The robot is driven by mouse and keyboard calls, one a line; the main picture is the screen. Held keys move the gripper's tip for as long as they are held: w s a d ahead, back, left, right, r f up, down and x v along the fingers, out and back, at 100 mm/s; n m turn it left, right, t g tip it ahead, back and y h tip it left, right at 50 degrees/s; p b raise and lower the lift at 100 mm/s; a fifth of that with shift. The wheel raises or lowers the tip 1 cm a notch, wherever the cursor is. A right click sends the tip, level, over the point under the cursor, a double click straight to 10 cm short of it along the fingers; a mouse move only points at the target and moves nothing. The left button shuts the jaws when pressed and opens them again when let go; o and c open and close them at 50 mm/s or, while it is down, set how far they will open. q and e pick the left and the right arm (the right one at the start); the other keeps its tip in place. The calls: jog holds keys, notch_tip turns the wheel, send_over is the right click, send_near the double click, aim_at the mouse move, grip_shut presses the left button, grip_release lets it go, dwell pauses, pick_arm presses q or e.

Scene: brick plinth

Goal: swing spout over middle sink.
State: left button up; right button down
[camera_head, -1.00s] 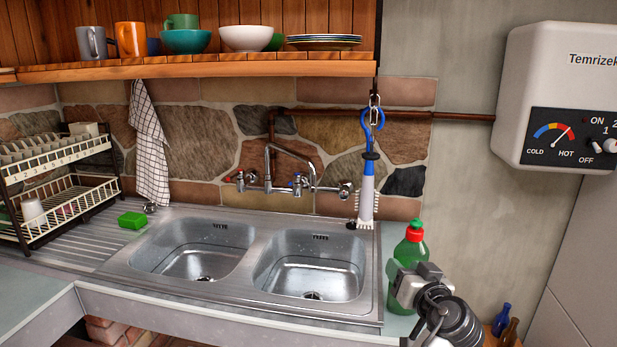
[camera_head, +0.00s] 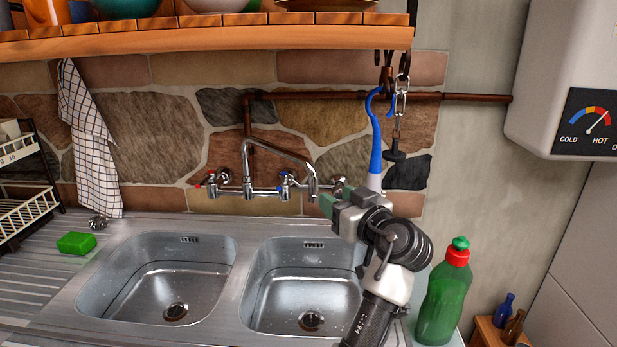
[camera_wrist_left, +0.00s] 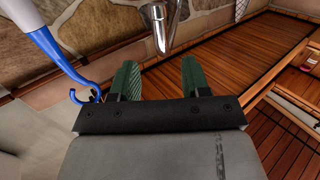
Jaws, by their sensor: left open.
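The chrome spout (camera_head: 283,150) rises from the wall tap and arches to the right. Its downturned end is near the back of the right basin (camera_head: 300,285). The left basin (camera_head: 155,275) lies beside it; only two basins show. My left gripper (camera_head: 326,204) is just right of the spout's end, apparently close to it. In the left wrist view its green fingers (camera_wrist_left: 157,72) are apart with nothing between them, and the chrome spout end (camera_wrist_left: 162,22) shows beyond them. Contact cannot be told. My right gripper is not in view.
A blue-handled brush (camera_head: 375,150) hangs close behind my left gripper, beside a chain with a dark plug (camera_head: 395,156). A green bottle (camera_head: 443,300) stands right of the sink. A wooden shelf (camera_head: 210,40) crosses above. A green sponge (camera_head: 76,243) lies at the left.

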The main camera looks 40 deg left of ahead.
aim_at(316, 185)
pick_arm(q)
jog(key=p+x, duration=0.1)
jog(key=x, duration=0.4)
jog(key=shift+a+r+p, duration=0.15)
jog(key=shift+p, duration=0.2)
jog(key=shift+p+x, duration=0.45)
jog(key=shift+x, duration=1.45)
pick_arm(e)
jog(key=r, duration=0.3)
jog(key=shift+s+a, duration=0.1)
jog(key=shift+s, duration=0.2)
pick_arm(q)
jog(key=shift+c, duration=0.5)
grip_shut()
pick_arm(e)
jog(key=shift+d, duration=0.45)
